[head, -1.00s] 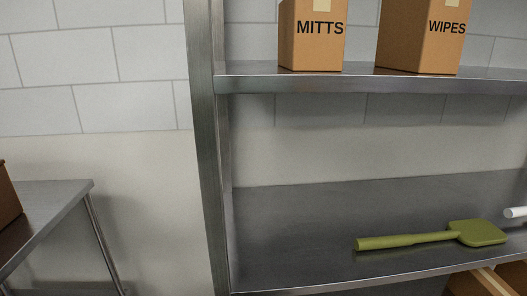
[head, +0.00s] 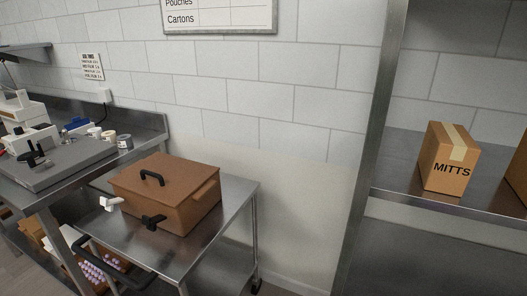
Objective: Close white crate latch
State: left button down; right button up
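A brown lidded crate (head: 180,207) sits on a steel cart (head: 228,216) left of centre in the head view. Its lid looks down and has a black arched handle (head: 152,177). A white latch (head: 110,203) sticks out at the crate's front left. A black latch (head: 153,222) is on the front to its right. The white latch looks turned out from the crate wall, but it is too small to tell its exact position. Neither of my grippers is in view.
The cart has a black push handle (head: 120,270) at its near end. A steel bench (head: 150,137) with equipment and small jars stands at the left. A steel shelf unit (head: 372,150) with a MITTS carton (head: 447,165) stands at the right.

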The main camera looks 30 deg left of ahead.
aim_at(109, 205)
jog(key=u, duration=1.7)
